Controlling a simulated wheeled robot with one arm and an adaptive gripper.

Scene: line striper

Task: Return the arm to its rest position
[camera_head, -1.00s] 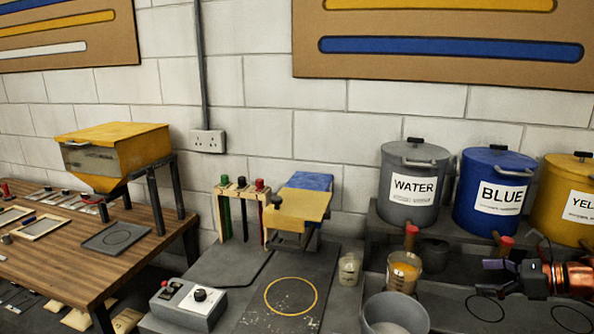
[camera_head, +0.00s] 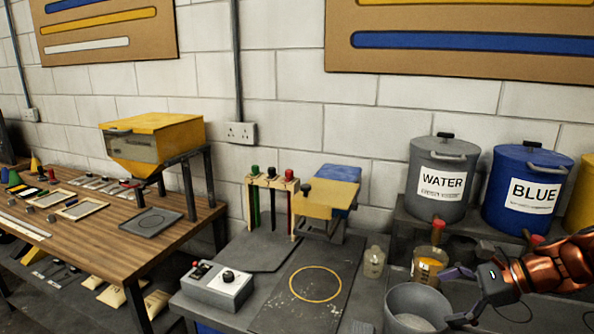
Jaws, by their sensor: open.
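My gripper (camera_head: 459,296) is at the lower right of the head view, at the end of my copper-coloured arm. Its dark fingers are spread apart and point left, with nothing seen between them. The fingers show by the right rim of a grey bucket (camera_head: 398,298); whether they touch it I cannot tell. A beaker of yellow-orange liquid (camera_head: 428,265) stands just behind the gripper.
A grey WATER drum (camera_head: 436,206) and a blue BLUE drum (camera_head: 522,222) stand on a raised shelf behind the gripper. A control box (camera_head: 218,290) and a plate with a yellow ring (camera_head: 284,312) lie left. A wooden table (camera_head: 95,252) with a yellow hopper stands farther left.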

